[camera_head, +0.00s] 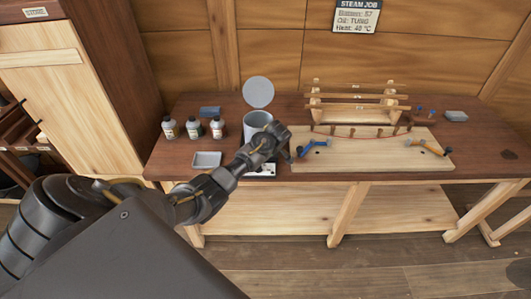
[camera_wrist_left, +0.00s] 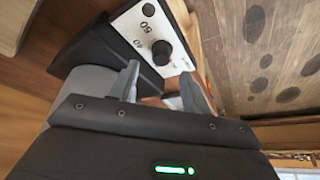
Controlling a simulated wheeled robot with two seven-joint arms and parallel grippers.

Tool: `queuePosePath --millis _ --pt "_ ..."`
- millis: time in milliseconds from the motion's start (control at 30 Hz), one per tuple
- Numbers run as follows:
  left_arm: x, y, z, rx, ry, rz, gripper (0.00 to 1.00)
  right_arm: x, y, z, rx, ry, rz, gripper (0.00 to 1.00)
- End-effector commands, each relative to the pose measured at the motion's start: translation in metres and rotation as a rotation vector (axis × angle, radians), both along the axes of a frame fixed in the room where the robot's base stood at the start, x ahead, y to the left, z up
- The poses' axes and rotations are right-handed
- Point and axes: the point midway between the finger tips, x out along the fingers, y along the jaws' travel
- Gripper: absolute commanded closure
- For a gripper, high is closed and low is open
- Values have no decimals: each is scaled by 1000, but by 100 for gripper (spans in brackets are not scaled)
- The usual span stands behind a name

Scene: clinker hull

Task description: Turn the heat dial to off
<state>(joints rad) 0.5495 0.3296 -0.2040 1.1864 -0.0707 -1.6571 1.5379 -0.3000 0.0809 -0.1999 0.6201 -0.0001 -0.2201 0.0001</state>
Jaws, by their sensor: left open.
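The heat dial (camera_wrist_left: 161,50) is a black round knob on a white panel (camera_wrist_left: 133,30) marked 50 and 40 in the left wrist view. Its pointer direction is too small to read. In the head view a white strip of the panel (camera_head: 262,174) shows at the bench's front edge, partly hidden by my arm; the dial itself is hidden there. My left gripper (camera_head: 281,143) is in front of the grey pot (camera_head: 256,120). In the wrist view its fingers (camera_wrist_left: 160,83) are apart with the knob just beyond the tips, and nothing is held. My right gripper is not in view.
Several small bottles (camera_head: 192,128) and a pale tray (camera_head: 207,160) stand left of the pot. A round grey lid (camera_head: 258,92) shows behind it. To the right, a pale board (camera_head: 380,158) holds blue and orange clamps, with a wooden rack (camera_head: 355,108) behind.

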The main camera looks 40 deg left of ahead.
Motion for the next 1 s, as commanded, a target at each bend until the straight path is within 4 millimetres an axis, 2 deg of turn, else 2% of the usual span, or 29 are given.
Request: queuePosePath --millis 200,400,1000 --pt "-1 -16 37 -2 -5 -1 53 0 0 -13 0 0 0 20" --pt "-2 -24 58 0 -3 1 53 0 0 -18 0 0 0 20" --pt "-3 -25 62 -1 -1 1 53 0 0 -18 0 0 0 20"
